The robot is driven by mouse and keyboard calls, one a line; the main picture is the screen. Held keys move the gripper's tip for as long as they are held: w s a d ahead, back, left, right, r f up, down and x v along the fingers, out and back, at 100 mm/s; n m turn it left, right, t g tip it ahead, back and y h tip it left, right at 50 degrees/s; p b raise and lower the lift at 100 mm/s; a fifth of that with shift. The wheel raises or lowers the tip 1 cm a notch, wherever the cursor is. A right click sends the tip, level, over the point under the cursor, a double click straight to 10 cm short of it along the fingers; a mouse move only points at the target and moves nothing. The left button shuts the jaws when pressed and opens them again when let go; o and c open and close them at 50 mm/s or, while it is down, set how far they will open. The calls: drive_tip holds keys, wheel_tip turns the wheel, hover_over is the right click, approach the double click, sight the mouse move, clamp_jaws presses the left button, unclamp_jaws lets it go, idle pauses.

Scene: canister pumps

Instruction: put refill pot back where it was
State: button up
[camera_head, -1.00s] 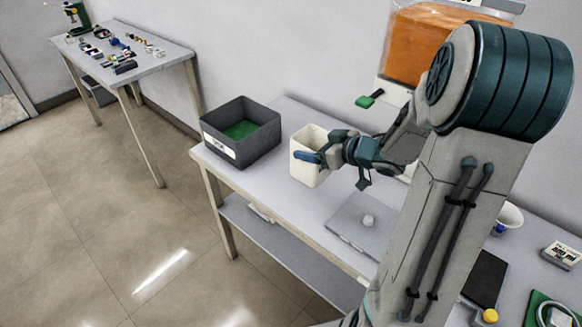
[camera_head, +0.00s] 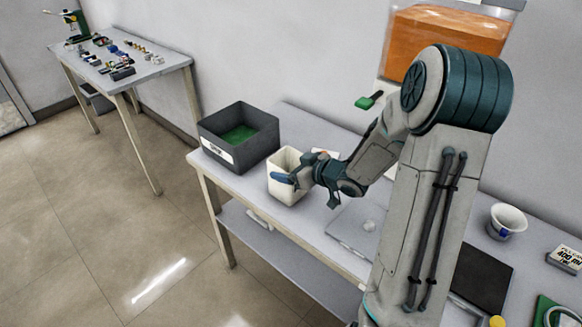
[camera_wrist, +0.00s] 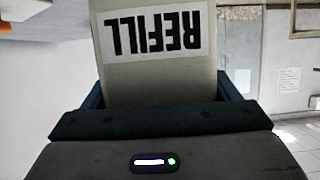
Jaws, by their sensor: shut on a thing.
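The refill pot is a cream, square-sided open container (camera_head: 287,186) near the left end of the long table, just right of the dark grey bin. My gripper (camera_head: 296,178) is shut on the refill pot, with one blue finger across its near-left side. The pot stands about upright; I cannot tell whether its base touches the table. In the wrist view the pot (camera_wrist: 155,75) fills the middle between the fingers, and its white "REFILL" label reads upside down.
The dark grey bin (camera_head: 262,158) with a green bottom stands close left of the pot. A grey plate (camera_head: 345,245) with a pale knob lies to the right. A white bowl (camera_head: 507,222) and a "400 ml" sign (camera_head: 566,259) stand farther right. An orange-filled dispenser (camera_head: 440,35) is behind my arm.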

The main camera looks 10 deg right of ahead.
drive_tip(key=shift+f, duration=0.15)
drive_tip(key=o, duration=1.3)
drive_tip(key=shift+c, duration=0.2)
